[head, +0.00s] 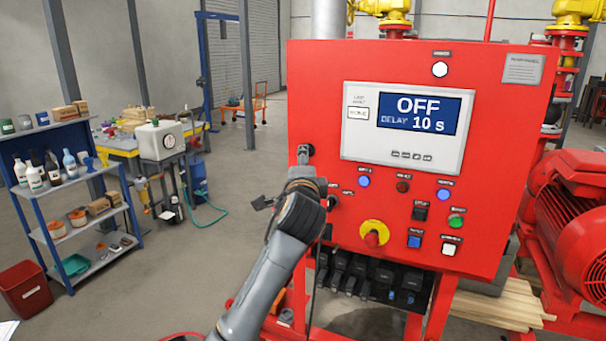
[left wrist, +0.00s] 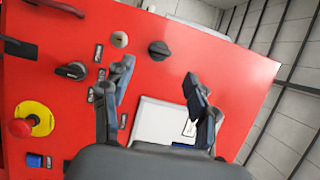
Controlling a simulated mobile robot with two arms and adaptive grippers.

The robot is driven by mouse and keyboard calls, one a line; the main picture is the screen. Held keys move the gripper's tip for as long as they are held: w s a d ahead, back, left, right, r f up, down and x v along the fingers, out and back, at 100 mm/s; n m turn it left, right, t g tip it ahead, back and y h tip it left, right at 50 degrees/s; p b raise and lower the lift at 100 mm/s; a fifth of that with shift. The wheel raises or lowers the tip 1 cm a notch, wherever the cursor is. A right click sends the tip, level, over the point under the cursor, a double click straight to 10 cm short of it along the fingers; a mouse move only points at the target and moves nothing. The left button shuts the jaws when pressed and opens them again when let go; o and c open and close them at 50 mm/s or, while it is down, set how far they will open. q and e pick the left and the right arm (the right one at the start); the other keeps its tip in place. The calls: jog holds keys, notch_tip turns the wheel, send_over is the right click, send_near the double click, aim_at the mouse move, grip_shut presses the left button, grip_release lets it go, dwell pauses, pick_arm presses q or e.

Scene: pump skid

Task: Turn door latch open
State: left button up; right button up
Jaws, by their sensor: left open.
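The door latch is a dark round knob (left wrist: 159,50) with a raised grip. It sits near the edge of the red panel door (left wrist: 235,75). In the head view, the latch (head: 304,153) is by the door's left edge, just above my left gripper. My left gripper (left wrist: 158,76) is open and empty, with its two fingers spread in front of the door. In the wrist view the latch appears beyond the fingertips, between them; I see no contact. My right gripper is in neither view.
A pale round lock (left wrist: 119,39) and a black selector switch (left wrist: 72,71) are near the latch. The door also has a display (head: 402,128), buttons and a red stop button (head: 371,239) on yellow. A shelf rack (head: 75,200) stands at far left, with open floor between.

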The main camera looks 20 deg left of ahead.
pick_arm(q)
jog(key=shift+v, duration=2)
